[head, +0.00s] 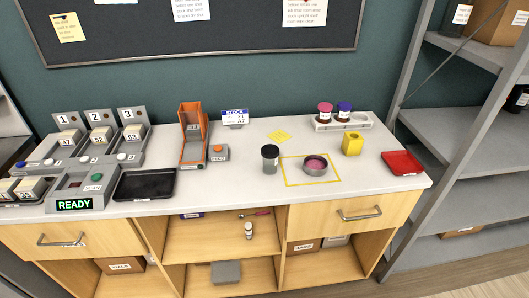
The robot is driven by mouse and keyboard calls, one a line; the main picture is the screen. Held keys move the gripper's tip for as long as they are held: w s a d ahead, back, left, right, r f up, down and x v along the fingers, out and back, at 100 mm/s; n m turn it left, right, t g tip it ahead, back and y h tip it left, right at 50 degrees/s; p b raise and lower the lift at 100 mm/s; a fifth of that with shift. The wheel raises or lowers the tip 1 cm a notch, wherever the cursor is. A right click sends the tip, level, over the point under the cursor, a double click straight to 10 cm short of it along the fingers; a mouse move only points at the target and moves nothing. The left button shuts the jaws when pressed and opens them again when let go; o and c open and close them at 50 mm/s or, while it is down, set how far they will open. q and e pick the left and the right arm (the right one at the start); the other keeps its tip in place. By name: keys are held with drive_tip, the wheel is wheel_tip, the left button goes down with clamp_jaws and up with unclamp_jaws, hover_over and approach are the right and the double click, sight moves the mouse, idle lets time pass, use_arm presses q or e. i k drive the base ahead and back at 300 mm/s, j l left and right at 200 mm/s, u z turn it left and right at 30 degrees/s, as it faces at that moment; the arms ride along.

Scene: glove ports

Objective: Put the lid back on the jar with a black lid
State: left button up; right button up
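A clear-grey jar (270,167) stands upright on the light worktop, just left of a yellow taped square. A black lid (270,151) shows at the top of this jar. From here I cannot tell whether it is seated fully or only resting there. Neither of my grippers is in view.
A round grey dish with pink contents (315,163) sits in the yellow square (292,180). To its right are a yellow block (352,145) and a red tray (402,163). Behind stands a rack with two capped jars (343,122). A black tray (145,183) lies left.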

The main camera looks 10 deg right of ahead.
sight(269, 166)
drive_tip(key=i+l+u, duration=0.15)
drive_tip(key=l, duration=0.2)
drive_tip(key=i+l+u, duration=0.15)
drive_tip(key=l, duration=0.25)
drive_tip(key=i+l+u, duration=0.15)
drive_tip(key=l, duration=0.25)
drive_tip(key=i+l+u, duration=0.15)
drive_tip(key=l, duration=0.25)
drive_tip(key=k, duration=0.05)
